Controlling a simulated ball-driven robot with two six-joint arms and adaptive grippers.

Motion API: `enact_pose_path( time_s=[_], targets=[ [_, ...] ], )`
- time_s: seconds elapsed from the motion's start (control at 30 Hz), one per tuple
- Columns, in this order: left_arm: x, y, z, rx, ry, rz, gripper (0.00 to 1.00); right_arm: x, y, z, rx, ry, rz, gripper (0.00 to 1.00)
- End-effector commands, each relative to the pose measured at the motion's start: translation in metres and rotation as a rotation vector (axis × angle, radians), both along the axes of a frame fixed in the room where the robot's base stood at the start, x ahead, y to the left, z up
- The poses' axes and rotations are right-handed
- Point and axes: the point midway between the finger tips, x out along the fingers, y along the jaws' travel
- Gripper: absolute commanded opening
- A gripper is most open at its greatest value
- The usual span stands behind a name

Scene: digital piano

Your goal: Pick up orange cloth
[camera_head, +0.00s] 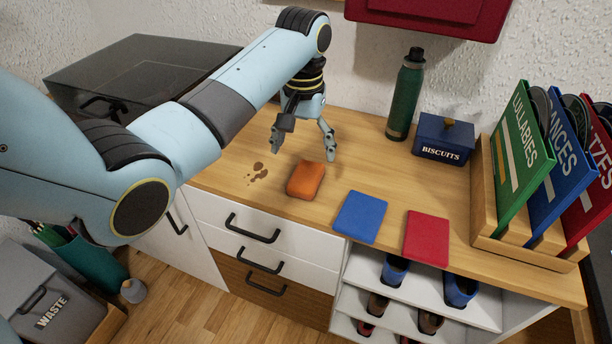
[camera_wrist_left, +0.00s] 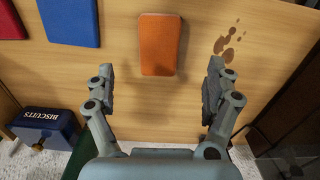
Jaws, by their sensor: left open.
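The orange cloth (camera_head: 306,180) is a small folded block lying on the wooden counter, left of the blue square. In the left wrist view the orange cloth (camera_wrist_left: 159,44) lies ahead of the fingertips, between their lines. My left gripper (camera_head: 305,146) is open and empty above the counter, just behind the cloth in the head view. Its two spread fingers also show in the left wrist view (camera_wrist_left: 158,90), apart from the cloth. My right gripper is not in view.
A blue square (camera_head: 360,216) and a red square (camera_head: 427,238) lie right of the cloth. Brown stains (camera_head: 258,172) mark the counter (camera_head: 232,180) to its left. A green bottle (camera_head: 405,95), biscuit box (camera_head: 443,138) and record rack (camera_head: 484,205) stand farther right.

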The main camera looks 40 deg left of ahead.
Motion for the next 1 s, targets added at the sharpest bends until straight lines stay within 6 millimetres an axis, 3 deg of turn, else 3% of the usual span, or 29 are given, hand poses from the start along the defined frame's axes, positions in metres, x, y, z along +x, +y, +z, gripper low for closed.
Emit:
enact_pose_path(
  time_s=[0.1,0.37,0.6,0.9,1.0],
  targets=[
    [-0.001,0.0,-0.023,0.0,0.004,0.0,0.87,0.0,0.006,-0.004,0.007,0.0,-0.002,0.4],
    [0.002,0.0,-0.047,0.001,0.0,-0.001,0.87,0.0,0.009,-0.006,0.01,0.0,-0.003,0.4],
    [0.009,0.001,-0.084,0.001,0.001,-0.001,0.87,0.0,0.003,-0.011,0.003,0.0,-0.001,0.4],
    [0.009,0.001,-0.091,0.002,-0.002,-0.002,0.87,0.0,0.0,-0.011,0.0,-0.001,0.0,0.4],
    [0.009,0.001,-0.091,0.002,-0.002,-0.002,0.76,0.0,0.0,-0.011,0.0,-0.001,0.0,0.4]
  ],
)
